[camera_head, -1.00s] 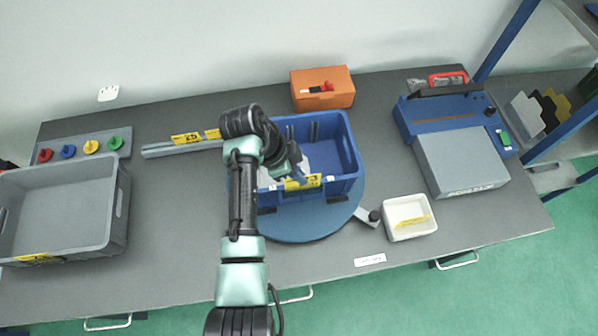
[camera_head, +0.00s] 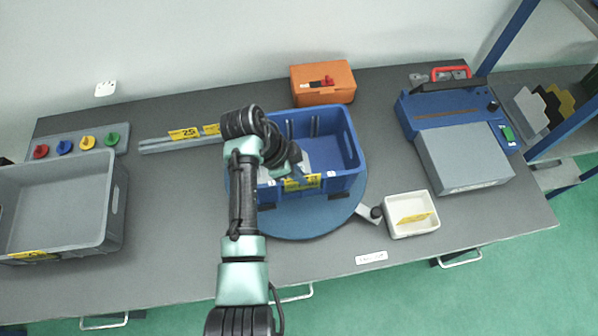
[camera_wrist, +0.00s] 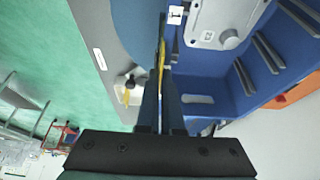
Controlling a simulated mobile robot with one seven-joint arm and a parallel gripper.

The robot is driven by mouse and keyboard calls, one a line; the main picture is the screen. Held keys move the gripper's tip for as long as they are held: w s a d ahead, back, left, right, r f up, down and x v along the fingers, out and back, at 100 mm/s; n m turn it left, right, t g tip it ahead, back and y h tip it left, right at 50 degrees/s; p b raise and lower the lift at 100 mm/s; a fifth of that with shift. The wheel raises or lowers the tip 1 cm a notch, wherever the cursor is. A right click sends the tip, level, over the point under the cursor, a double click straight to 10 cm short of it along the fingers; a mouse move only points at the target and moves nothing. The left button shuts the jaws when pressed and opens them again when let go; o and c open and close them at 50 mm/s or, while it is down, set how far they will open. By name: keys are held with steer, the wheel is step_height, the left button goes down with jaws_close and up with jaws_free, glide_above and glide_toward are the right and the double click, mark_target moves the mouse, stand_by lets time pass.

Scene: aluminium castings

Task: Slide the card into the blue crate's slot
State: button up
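The blue crate (camera_head: 345,183) stands on a round blue turntable, and its front wall bears white patches. A yellow card (camera_head: 302,183) with dark print is upright against or just before this front wall. In the wrist view the card (camera_wrist: 162,58) shows edge-on as a thin yellow strip between my fingertips, close beside the crate wall (camera_wrist: 195,70). My gripper (camera_wrist: 161,85) is shut on the card. In the head view my gripper (camera_head: 300,173) is over the crate's front rim, partly hidden by my wrist. The slot is hidden, so I cannot tell whether the card's lower edge is in it.
The turntable (camera_head: 290,228) has a lever at right, near a white tray (camera_head: 398,232) holding yellow cards. An orange box (camera_head: 322,73) stands behind the crate, a blue-grey machine (camera_head: 460,160) at right. A grey crate (camera_head: 117,200) and coloured knobs are at left.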

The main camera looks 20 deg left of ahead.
steer(key=o, duration=0.5)
steer(key=shift+r, duration=0.1)
steer(key=v, duration=1.3)
